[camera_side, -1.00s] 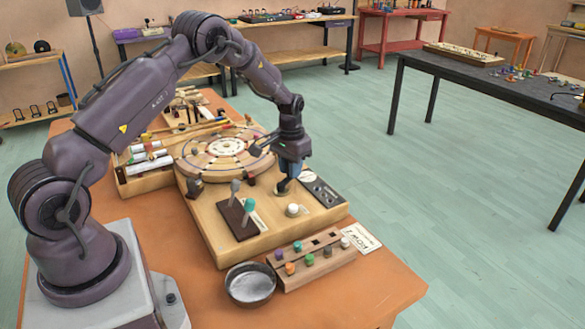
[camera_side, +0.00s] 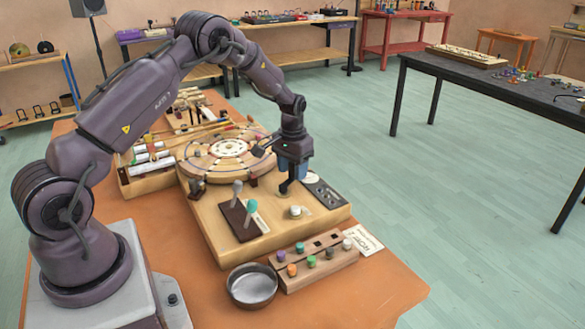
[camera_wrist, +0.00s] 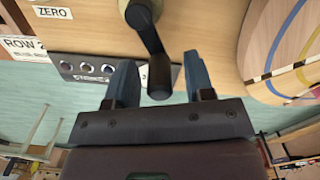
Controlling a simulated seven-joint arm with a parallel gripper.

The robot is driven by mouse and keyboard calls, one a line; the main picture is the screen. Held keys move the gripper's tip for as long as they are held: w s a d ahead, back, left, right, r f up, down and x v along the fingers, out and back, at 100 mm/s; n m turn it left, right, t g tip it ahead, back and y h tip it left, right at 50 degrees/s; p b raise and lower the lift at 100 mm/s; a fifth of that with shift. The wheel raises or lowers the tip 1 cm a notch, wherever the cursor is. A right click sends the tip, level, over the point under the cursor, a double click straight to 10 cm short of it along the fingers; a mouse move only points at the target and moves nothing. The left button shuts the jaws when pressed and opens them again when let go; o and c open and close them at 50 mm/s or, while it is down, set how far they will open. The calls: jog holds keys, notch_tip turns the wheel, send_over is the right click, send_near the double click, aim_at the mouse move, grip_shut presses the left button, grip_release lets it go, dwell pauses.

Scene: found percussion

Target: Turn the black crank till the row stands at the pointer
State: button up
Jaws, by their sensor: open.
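The black crank (camera_wrist: 152,45) shows in the wrist view, its hub at the top and its handle pointing down between my two blue fingers. My gripper (camera_wrist: 162,75) is open, with a gap on both sides of the handle. In the side view my gripper (camera_side: 292,178) points down over the crank (camera_side: 285,186), which it partly hides. The round wooden disc (camera_side: 197,157) with a blue ring stands on the wooden box behind the gripper; its edge also shows in the wrist view (camera_wrist: 285,50). I cannot make out the pointer clearly.
Two levers (camera_side: 250,208), grey and teal, and a white knob (camera_side: 295,211) stand on the box. A peg rack (camera_side: 315,262), a metal bowl (camera_side: 252,287) and a "ROW 2" card (camera_side: 362,240) lie in front. A dark button panel (camera_side: 325,194) is right of the crank.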

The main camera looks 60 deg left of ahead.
aim_at(286, 181)
notch_tip(286, 181, up, 13)
dwell(0.4)
jog(key=shift+f, duration=0.1)
dwell(0.5)
jog(key=s+d+r+m+t, duration=0.1)
jog(key=s+d+r+t, duration=0.1)
jog(key=s+d+r, duration=0.2)
jog(key=s+d+r+m+t, duration=0.1)
jog(key=s+d+r, duration=0.4)
jog(key=s+d, duration=0.4)
jog(key=s+d+r+m+t, duration=0.1)
jog(key=s+d+r, duration=0.4)
jog(key=s, duration=0.8)
jog(key=shift+s+d+r+m+t, duration=0.25)
jog(key=shift+d+m+t, duration=0.15)
jog(key=shift+d+t, duration=0.45)
dwell(0.6)
